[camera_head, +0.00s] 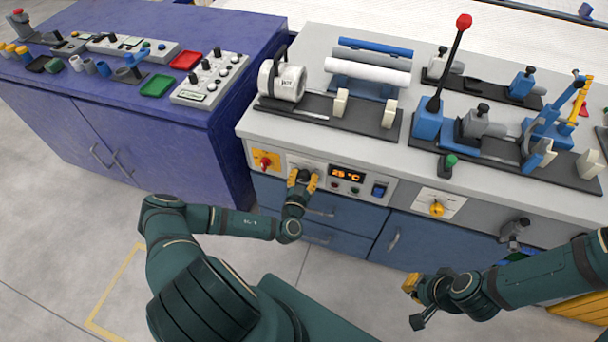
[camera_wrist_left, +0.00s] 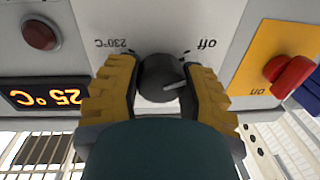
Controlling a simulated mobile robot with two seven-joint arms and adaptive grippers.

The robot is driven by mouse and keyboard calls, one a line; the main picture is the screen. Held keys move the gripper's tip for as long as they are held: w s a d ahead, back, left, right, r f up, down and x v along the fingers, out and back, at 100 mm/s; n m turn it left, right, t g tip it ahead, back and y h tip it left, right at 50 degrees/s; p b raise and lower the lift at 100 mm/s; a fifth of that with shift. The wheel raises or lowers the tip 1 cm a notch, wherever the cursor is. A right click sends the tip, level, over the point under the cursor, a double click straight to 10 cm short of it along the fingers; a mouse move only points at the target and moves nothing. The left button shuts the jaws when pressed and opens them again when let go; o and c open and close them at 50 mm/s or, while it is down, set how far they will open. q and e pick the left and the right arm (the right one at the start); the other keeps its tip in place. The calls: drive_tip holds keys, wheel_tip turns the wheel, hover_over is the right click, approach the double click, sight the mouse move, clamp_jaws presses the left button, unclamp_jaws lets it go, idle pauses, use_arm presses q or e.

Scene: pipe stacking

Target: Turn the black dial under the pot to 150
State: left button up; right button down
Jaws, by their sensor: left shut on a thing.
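The black dial (camera_wrist_left: 160,78) is on the front panel, between the yellow fingers of my left gripper (camera_wrist_left: 160,92). The fingers are shut on its two sides. Its white pointer line points right and slightly up in the left wrist view, toward the "off" side. The labels "off" and "230°C" appear upside down above it. In the head view, my left gripper (camera_head: 303,180) mostly hides the dial. The white pot (camera_head: 282,82) lies on the bench above the panel. The display (camera_head: 346,174) reads 25 °C. My right gripper (camera_head: 418,300) hangs at lower right, its opening unclear.
A red knob on a yellow plate (camera_head: 265,162) is left of the dial. Small buttons and a blue switch (camera_head: 379,190) are right of it. A yellow knob (camera_head: 437,209) sits further right. The bench top holds pipes and fixtures. The floor in front is clear.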

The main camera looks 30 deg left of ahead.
use_arm(q)
drive_tip(key=m+p, duration=0.2)
drive_tip(key=m, duration=0.1)
drive_tip(key=shift+r+m, duration=0.1)
drive_tip(key=shift+m, duration=0.2)
drive_tip(key=m+p, duration=0.1)
drive_tip(key=m, duration=0.2)
drive_tip(key=shift+m+t, duration=0.3)
drive_tip(key=shift+m, duration=0.1)
drive_tip(key=m+p, duration=0.2)
drive_tip(key=m, duration=0.2)
drive_tip(key=m+h+p, duration=0.1)
drive_tip(key=m+p, duration=0.1)
drive_tip(key=m, duration=0.4)
drive_tip(key=shift+m+t, duration=0.3)
drive_tip(key=shift+m, duration=0.1)
drive_tip(key=m+h+p, duration=0.1)
drive_tip(key=m+p, duration=0.1)
drive_tip(key=m, duration=0.3)
use_arm(e)
wheel_tip(320, 180, up, 9)
drive_tip(key=w, duration=0.2)
drive_tip(key=shift+d+r+t, duration=0.15)
drive_tip(key=shift+r+t, duration=0.05)
drive_tip(key=shift+t, duration=0.1)
use_arm(q)
drive_tip(key=shift+w, duration=0.1)
drive_tip(key=o, duration=1.2)
drive_tip(key=shift+f, duration=0.2)
